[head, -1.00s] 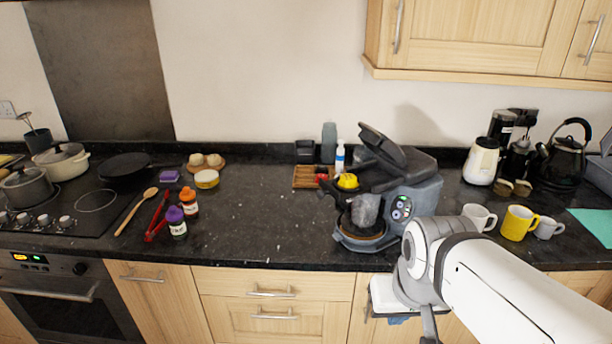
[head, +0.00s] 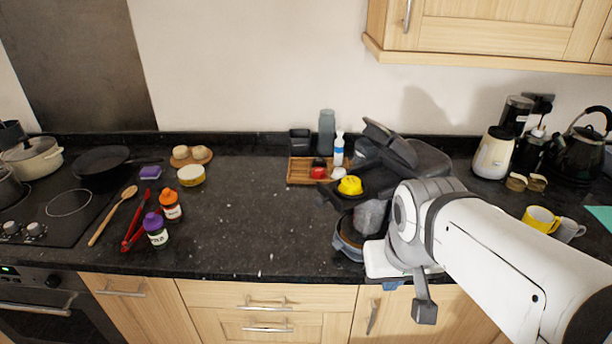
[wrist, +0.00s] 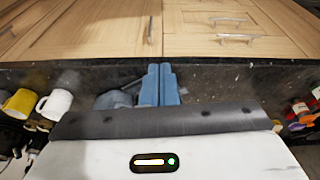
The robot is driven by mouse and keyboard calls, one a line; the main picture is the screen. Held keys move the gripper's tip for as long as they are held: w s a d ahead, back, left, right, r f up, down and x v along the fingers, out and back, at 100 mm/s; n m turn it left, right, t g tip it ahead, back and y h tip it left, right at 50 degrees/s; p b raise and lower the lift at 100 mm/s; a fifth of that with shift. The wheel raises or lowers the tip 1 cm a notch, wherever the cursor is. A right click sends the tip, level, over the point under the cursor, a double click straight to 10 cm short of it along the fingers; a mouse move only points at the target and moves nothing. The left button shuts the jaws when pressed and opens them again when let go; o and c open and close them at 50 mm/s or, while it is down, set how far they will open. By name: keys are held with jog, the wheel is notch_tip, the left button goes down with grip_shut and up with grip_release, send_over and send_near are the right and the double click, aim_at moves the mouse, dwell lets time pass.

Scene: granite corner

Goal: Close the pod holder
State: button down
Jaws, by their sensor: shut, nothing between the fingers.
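A yellow pod (head: 349,185) sits at the pod holder (head: 374,184) under the raised lid. My gripper (head: 393,286) is low in front of the machine, mostly hidden behind my own wrist. In the wrist view its blue fingers (wrist: 159,84) are together and empty. A blue-grey part of the machine (wrist: 113,99) shows beside them. My arm hides the machine's front panel and right side.
A wooden tray (head: 300,180) with small items stands left of the machine, with a bottle (head: 338,150) behind. The counter (head: 245,220) left of the machine is largely clear.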

jog(key=w+a+r+n+t+h+b, duration=0.1)
jog(key=w+a+r+b, duration=0.1)
jog(key=w+a+r, duration=0.3)
jog(key=w+a+r+n+t+h+b, duration=0.1)
jog(key=w+a+n+t+b, duration=0.1)
jog(key=a, duration=0.5)
jog(key=w+a+r+n+t+b, duration=0.1)
jog(key=w+a+r+b, duration=0.2)
jog(key=a, duration=0.4)
jog(key=w+d+f+p, duration=0.3)
jog(key=w+d+f, duration=0.3)
jog(key=w+f, duration=0.1)
jog(key=shift+w+f, duration=0.2)
jog(key=shift+w, duration=0.35)
jog(key=shift+w, duration=0.1)
